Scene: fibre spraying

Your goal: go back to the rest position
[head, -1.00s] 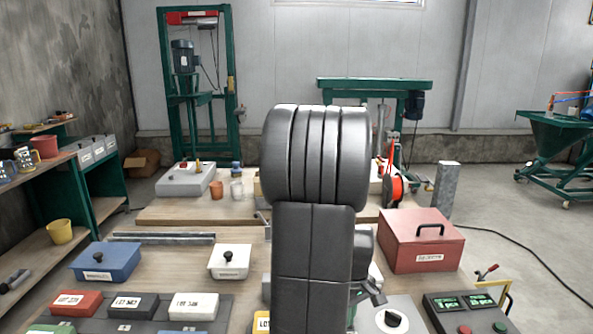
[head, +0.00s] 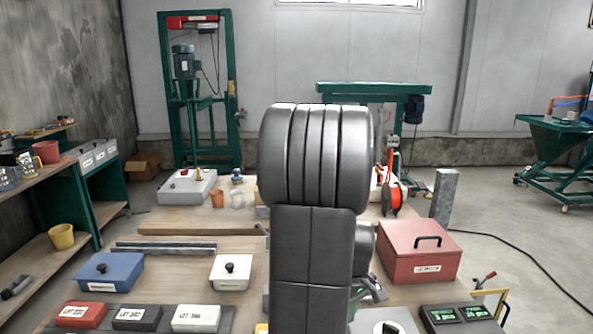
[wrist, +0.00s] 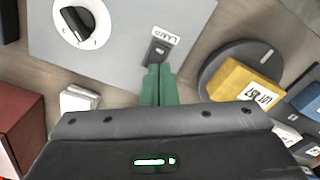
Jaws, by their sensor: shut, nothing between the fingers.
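My gripper (wrist: 160,88) shows in the wrist view as two green fingers pressed together with nothing between them. Its tips are beside the small dark switch (wrist: 157,53) labelled LAMP on a grey panel (wrist: 110,40). I cannot tell the height of the tips above the panel. A round black-and-white knob (wrist: 75,24) is on the same panel. In the head view, my own dark arm fills the middle and hides the fingers. Nothing in view marks the rest position.
A red box (head: 400,262) stands right of my arm; a blue box (head: 109,277) and white box (head: 231,280) stand left. Nearer are labelled red (head: 82,318), black and white blocks. A yellow block (wrist: 235,78) lies on a dark round base (wrist: 212,68). Floor is open at the right.

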